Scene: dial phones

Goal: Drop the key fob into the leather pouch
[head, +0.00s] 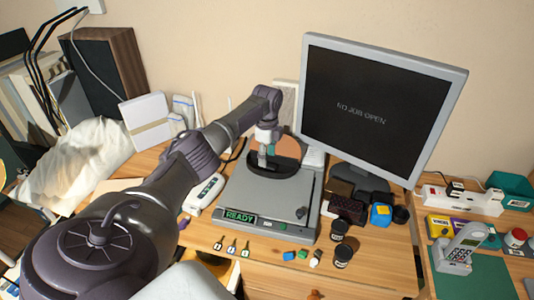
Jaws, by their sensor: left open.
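My left arm reaches in from the left. Its gripper (266,160) is open above the back of a grey machine with a lit READY display (240,217), near a dark round part. I see nothing held between its fingers. I cannot pick out the key fob for certain: several small coloured pieces (303,254) lie in front of the machine, next to several small keys (232,247). A dark reddish-brown item (347,209) below the monitor may be the leather pouch, but its opening is not clear. My right gripper is not in view.
A monitor (380,105) reading NO JOB OPEN stands behind the machine. Dark round jars (342,256) and a blue-and-yellow item (380,214) stand at its right. Bare wood (375,265) lies at the front right.

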